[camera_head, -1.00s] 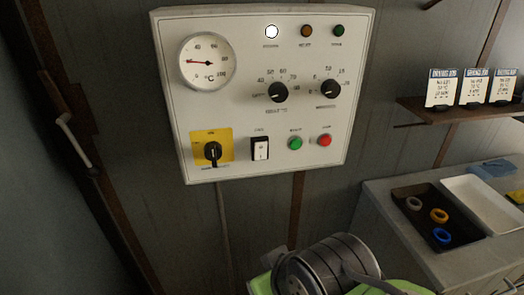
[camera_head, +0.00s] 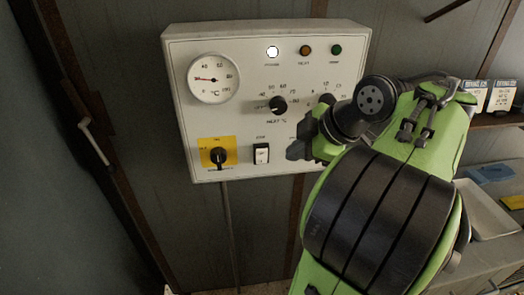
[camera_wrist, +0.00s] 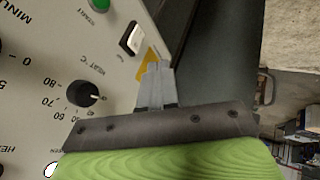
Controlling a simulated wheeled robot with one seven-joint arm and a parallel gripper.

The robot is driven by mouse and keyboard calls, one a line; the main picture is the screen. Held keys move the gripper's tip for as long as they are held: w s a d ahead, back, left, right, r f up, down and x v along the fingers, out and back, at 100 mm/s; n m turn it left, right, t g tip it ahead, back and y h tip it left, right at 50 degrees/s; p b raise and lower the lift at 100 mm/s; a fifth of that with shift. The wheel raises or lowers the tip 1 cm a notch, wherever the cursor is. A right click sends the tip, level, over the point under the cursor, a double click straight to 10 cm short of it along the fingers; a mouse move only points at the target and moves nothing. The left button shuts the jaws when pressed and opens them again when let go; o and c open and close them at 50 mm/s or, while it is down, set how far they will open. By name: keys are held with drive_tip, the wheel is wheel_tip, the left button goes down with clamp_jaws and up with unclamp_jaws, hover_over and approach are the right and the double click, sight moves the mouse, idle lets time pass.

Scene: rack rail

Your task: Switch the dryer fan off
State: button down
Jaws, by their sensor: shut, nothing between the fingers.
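The white control panel (camera_head: 190,130) hangs on the wall. Its black-framed white rocker switch (camera_head: 261,154) sits low, between the yellow-plated rotary switch (camera_head: 218,156) and my gripper (camera_head: 296,151). The label above the rocker is too small to read surely. The rocker also shows in the wrist view (camera_wrist: 132,38), just beyond my gripper's fingertips (camera_wrist: 154,62). My gripper is shut and empty, in front of the panel to the right of the rocker in the head view. Contact with the panel cannot be told. My arm hides the green and red buttons in the head view.
The panel also bears a round gauge (camera_head: 213,79), a temperature knob (camera_head: 278,105), a second knob (camera_head: 326,101) partly covered by my arm, and a lit white lamp (camera_head: 272,52).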

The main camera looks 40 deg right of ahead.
drive_tip(key=b, duration=0.3)
approach(269, 154)
drive_tip(key=w+a+f, duration=0.3)
drive_tip(key=f, duration=0.2)
drive_tip(key=shift+w, duration=0.4)
drive_tip(key=shift+r, duration=0.1)
